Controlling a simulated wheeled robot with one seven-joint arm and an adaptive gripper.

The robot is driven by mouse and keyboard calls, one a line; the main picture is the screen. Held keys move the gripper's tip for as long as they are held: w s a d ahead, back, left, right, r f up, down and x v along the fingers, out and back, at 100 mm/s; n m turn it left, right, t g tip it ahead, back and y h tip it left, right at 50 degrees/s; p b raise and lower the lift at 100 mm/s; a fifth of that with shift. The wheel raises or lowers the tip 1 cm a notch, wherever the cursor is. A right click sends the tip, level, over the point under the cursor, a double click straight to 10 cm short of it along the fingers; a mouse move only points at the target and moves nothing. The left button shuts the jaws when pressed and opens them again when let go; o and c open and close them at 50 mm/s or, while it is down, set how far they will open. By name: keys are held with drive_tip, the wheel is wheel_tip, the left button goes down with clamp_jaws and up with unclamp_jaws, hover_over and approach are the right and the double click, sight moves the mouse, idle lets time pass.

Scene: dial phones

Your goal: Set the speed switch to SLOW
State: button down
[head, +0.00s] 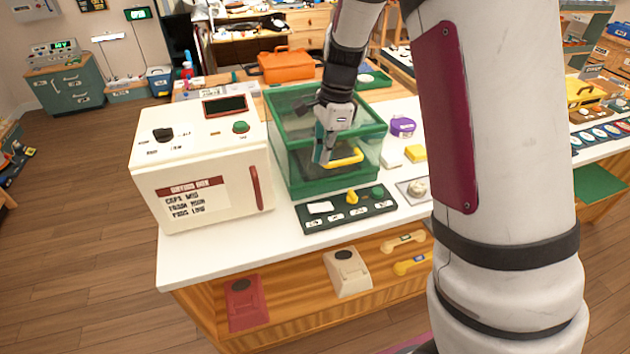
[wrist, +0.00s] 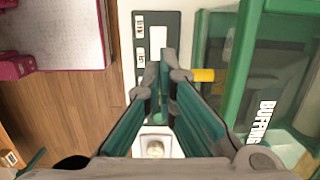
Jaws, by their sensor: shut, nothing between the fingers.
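A dark control panel (head: 322,215) lies in front of the green buffing box (head: 289,188). It carries a white plate, a yellow switch (head: 352,197), a green button (head: 377,192) and small white labels too small to read. I cannot tell for sure which control is the speed switch. My gripper (head: 322,160) is above the front of the box, close to its yellow handle (head: 347,157). In the wrist view my gripper (wrist: 166,62) is shut and empty, its fingers over the panel (wrist: 171,20), hiding the panel's middle and the yellow switch. The handle (wrist: 203,75) shows beside the fingers.
A cream oven (head: 150,205) with a black knob (head: 162,134) stands left of the box. A pale square unit with a round knob (head: 418,188) sits right of the panel.

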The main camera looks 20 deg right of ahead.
sight(314, 207)
drive_tip(key=shift+d+f, duration=0.1)
idle(0.3)
drive_tip(key=f, duration=0.4)
drive_tip(key=a+f, duration=0.1)
drive_tip(key=f, duration=0.4)
drive_tip(key=a+f+p, duration=0.1)
drive_tip(key=f, duration=0.3)
drive_tip(key=shift+a+f, duration=0.1)
drive_tip(key=shift+f, duration=0.25)
